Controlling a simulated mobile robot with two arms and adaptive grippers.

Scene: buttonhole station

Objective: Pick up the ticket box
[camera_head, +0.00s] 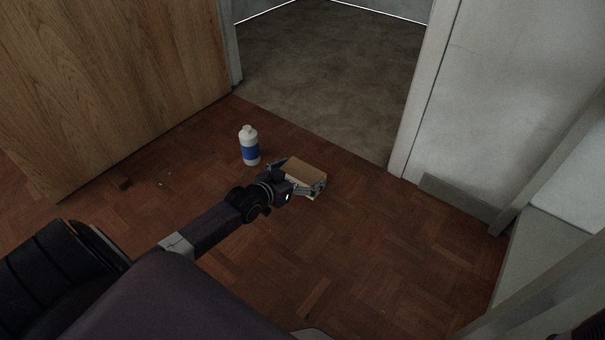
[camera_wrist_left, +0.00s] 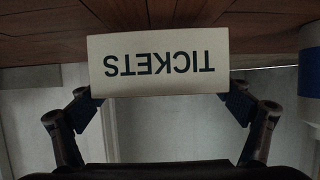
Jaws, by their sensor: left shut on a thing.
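The ticket box (camera_head: 306,170) is a small tan and white box over the wooden floor, in the middle of the head view. In the left wrist view its white face (camera_wrist_left: 158,62) reads "TICKETS" upside down. My left gripper (camera_head: 302,177) is shut on the box, with a finger at each side of it. The gripper's fingers (camera_wrist_left: 160,98) also show in the left wrist view, against the box's two ends. I cannot tell whether the box touches the floor. My right gripper is not in view.
A white bottle with a blue band (camera_head: 249,146) stands on the floor just left of the box. An open wooden door (camera_head: 120,80) is at the left. A doorway with grey-brown floor (camera_head: 320,75) lies beyond. A white wall (camera_head: 510,90) is at the right.

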